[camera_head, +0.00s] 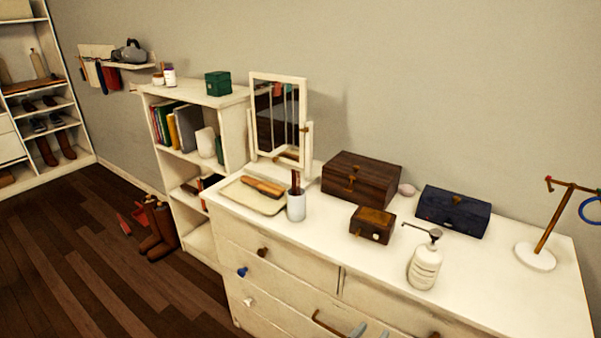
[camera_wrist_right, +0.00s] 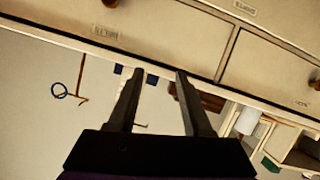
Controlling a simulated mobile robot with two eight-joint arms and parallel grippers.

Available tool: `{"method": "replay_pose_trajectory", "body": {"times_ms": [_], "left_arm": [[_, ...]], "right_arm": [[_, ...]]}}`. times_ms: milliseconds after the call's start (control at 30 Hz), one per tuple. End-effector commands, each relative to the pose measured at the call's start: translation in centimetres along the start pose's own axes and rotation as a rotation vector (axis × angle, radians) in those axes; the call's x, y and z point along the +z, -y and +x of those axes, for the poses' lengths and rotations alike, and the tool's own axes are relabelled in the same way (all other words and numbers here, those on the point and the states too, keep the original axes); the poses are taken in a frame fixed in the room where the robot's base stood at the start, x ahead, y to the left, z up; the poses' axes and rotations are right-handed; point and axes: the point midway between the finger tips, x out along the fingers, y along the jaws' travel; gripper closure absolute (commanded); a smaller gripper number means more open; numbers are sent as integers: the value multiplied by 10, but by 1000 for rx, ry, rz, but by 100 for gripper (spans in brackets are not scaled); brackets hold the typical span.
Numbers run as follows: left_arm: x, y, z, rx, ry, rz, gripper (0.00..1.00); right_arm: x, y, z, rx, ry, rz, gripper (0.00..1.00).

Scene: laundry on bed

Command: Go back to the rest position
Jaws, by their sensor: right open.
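That view looks tilted and upside down, with the dresser's drawer fronts (camera_wrist_right: 170,40) across the top. My left gripper is in neither view.
The dresser top holds a pump bottle (camera_head: 425,265), a small wooden box (camera_head: 371,225), a larger brown box (camera_head: 361,180), a dark blue box (camera_head: 453,211), a cup (camera_head: 296,205), a mirror (camera_head: 279,115) and a ring stand (camera_head: 536,256). Dark floor (camera_head: 60,270) is open at left.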

Motion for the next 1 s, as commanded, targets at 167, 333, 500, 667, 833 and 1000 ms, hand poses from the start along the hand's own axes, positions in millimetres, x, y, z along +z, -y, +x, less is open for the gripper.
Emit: {"method": "replay_pose_trajectory", "body": {"times_ms": [167, 333, 500, 667, 833, 1000], "left_arm": [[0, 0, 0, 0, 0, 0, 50], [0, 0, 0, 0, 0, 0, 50], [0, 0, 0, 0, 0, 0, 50], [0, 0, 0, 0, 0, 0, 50], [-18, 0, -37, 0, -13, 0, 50], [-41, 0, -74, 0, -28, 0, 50]], "right_arm": [[49, -59, 0, -37, 313, -144, 50], [96, -93, -28, -203, 569, -230, 50], [120, -102, -61, -391, 683, -246, 50], [130, -102, -88, -551, 708, -228, 50], [90, -107, -105, -588, 691, -226, 50], [49, -114, -115, -588, 677, -222, 50]]}}
